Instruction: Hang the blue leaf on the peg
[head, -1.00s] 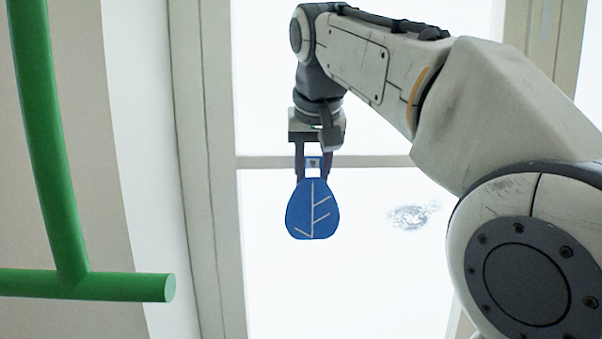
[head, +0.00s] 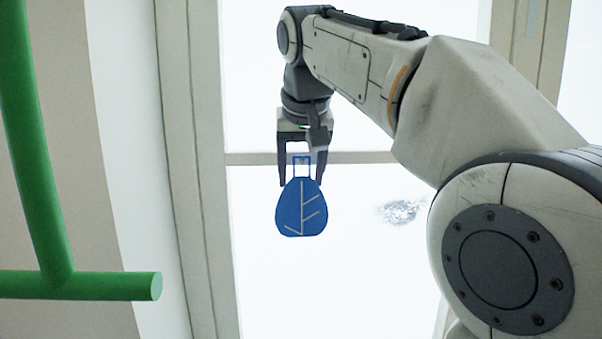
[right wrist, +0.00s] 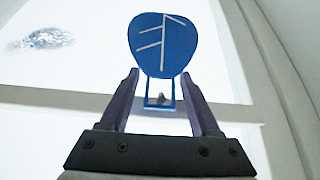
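The blue leaf (head: 301,215) is upright, with pale vein lines and a square loop on top. It also shows in the right wrist view (right wrist: 162,40). My right gripper (head: 302,182) is above it, fingers pointing down and spread. The loop is between the fingers, with a gap on each side in the right wrist view (right wrist: 161,75). I cannot tell whether the fingertips touch the leaf's shoulders or what bears it. A green horizontal rod (head: 110,286) with a round end, likely the peg, is lower left, apart from the leaf in the head view. My left gripper is not in view.
A green upright (head: 35,150) joins the rod at the left. A window with pale frames (head: 205,150) stands behind the leaf. The space between the rod's end and the leaf looks clear in the head view.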

